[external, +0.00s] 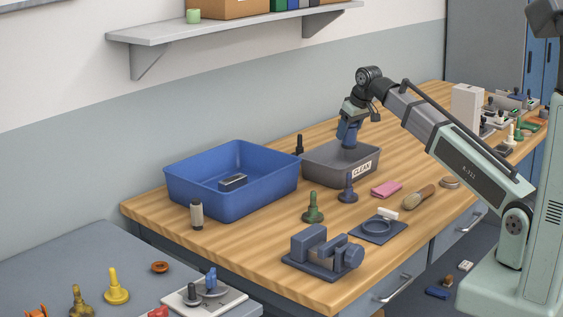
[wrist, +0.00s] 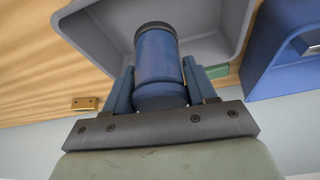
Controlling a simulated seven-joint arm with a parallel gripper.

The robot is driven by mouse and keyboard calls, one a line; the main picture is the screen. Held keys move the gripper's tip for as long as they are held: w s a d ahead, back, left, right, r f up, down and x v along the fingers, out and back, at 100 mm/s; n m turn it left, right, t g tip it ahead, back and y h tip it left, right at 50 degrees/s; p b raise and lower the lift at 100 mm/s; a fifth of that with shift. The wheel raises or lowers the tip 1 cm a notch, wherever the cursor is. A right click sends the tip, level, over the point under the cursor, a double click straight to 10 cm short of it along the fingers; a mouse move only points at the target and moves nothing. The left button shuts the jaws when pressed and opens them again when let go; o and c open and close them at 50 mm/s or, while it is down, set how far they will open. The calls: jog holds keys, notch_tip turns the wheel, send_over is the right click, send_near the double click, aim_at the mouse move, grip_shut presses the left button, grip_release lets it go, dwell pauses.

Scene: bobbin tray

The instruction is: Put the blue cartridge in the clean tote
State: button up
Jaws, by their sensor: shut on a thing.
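The clean tote (external: 317,174) is a grey open bin with a white "CLEAN" label, standing on the wooden bench. My gripper (external: 347,138) points down over the tote. It is shut on the blue cartridge (wrist: 158,65), a blue cylinder with a dark end cap, held between the two fingers. In the wrist view the cartridge's capped end lies over the inside of the grey tote (wrist: 215,42). In the external view the cartridge is hard to tell from the blue fingers. I cannot tell whether its lower end touches the tote floor.
A larger blue bin (external: 232,205) holding a dark block stands left of the tote. A black knobbed piece (external: 299,145) stands behind.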

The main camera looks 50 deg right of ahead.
aim_at(355, 138)
jog(key=shift+f, duration=4.6)
jog(key=o, duration=1.1)
jog(key=shift+f, duration=0.1)
jog(key=shift+o, duration=0.2)
jog(key=v, duration=1.2)
